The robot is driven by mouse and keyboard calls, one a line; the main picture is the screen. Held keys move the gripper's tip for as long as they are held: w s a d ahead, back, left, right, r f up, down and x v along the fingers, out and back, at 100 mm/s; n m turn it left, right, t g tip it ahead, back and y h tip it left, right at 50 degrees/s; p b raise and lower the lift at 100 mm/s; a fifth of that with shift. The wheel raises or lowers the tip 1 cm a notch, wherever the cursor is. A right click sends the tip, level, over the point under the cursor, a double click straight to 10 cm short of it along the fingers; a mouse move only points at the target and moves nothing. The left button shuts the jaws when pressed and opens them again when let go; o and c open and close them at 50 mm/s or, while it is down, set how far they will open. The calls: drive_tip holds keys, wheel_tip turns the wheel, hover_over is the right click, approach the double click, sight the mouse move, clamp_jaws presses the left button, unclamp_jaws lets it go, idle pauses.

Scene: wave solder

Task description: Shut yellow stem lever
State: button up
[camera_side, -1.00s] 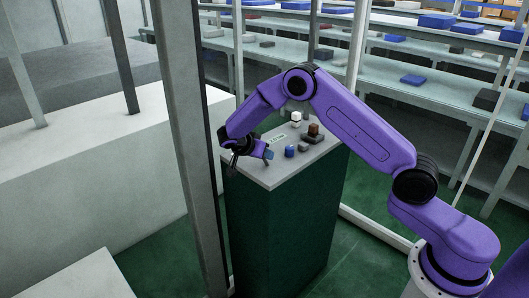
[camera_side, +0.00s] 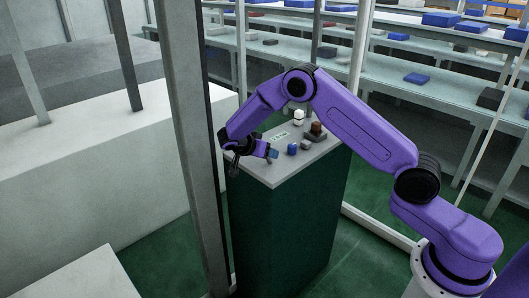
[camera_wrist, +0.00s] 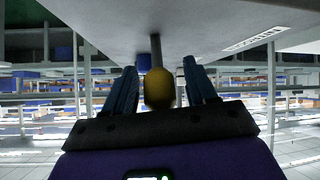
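The yellow lever knob (camera_wrist: 158,92) shows in the wrist view, on a dark stem (camera_wrist: 156,47) that runs to a pale surface across the top. My gripper (camera_wrist: 160,66) has its two blue fingers on either side of the knob. A narrow gap shows on each side, so it is open around the knob, not visibly gripping it. In the side view my gripper (camera_side: 235,161) is at the left edge of the pedestal top (camera_side: 270,176). The yellow knob cannot be made out there.
A blue block (camera_side: 292,149), a small grey block (camera_side: 305,146), a brown part on a dark base (camera_side: 316,129) and a white part (camera_side: 298,117) stand on the pedestal top. A grey post (camera_side: 190,120) rises close left of my gripper. Shelves stand behind.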

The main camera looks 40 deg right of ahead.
drive_tip(key=v, duration=1.7)
drive_tip(key=shift+a, duration=0.25)
drive_tip(key=shift+s, duration=0.1)
drive_tip(key=s+a+r+n+y, duration=0.1)
drive_tip(key=s+n+y, duration=0.2)
drive_tip(key=s+n, duration=0.45)
drive_tip(key=s+a+r+n+y, duration=0.2)
drive_tip(key=s+n, duration=0.4)
drive_tip(key=s, duration=0.3)
drive_tip(key=s+d+f+n+y, duration=0.1)
drive_tip(key=s+d+n+y, duration=0.1)
drive_tip(key=s+n, duration=0.5)
drive_tip(key=s+d+f+n+g+y, duration=0.1)
drive_tip(key=s+d+n+y, duration=0.2)
drive_tip(key=s, duration=1.3)
drive_tip(key=d+n, duration=0.1)
drive_tip(key=n, duration=0.2)
drive_tip(key=shift+s+n+y, duration=0.3)
drive_tip(key=shift+s+n, duration=0.05)
drive_tip(key=shift+s, duration=0.05)
